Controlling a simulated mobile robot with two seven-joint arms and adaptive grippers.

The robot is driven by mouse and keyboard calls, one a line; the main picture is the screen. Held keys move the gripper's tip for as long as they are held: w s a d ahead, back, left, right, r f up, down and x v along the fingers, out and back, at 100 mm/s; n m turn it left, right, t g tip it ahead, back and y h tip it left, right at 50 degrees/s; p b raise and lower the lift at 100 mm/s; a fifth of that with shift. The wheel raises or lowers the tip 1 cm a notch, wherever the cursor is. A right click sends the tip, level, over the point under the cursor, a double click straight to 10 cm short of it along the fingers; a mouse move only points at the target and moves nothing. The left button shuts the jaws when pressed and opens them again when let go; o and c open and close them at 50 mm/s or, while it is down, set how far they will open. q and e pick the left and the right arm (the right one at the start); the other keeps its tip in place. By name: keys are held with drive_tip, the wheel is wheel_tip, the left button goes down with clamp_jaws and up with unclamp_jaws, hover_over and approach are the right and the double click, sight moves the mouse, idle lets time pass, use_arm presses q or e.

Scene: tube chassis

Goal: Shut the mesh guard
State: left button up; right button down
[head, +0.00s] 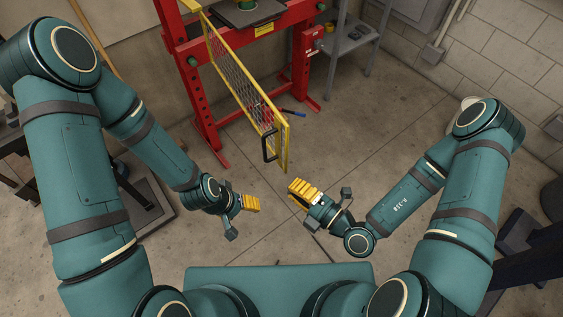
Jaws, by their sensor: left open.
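The mesh guard (238,82) is a yellow-framed panel of wire mesh. It stands swung out from the red press frame (192,75), its near end pointing towards me, so the press front is uncovered. A black handle (269,146) sits near its free end. My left gripper (250,203) is open and empty, below and left of the guard's free end. My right gripper (299,192) is below and right of that end, its yellow finger pads turned to the left. I cannot tell how far its fingers are apart. Neither gripper touches the guard.
A grey shelf stand (345,42) is right of the press. The concrete floor (365,125) right of the guard is clear. A block wall (505,55) closes off the right.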

sight(266, 153)
drive_tip(key=w+a, duration=0.1)
drive_tip(key=w, duration=0.1)
drive_tip(key=w+a, duration=0.2)
drive_tip(key=w, duration=0.1)
drive_tip(key=w+a+b, duration=0.1)
drive_tip(key=w, duration=0.2)
drive_tip(key=shift+w+a, duration=0.1)
drive_tip(key=shift+a, duration=0.1)
drive_tip(key=shift+w+d, duration=0.2)
drive_tip(key=shift+d, duration=0.15)
drive_tip(key=shift+d, duration=0.1)
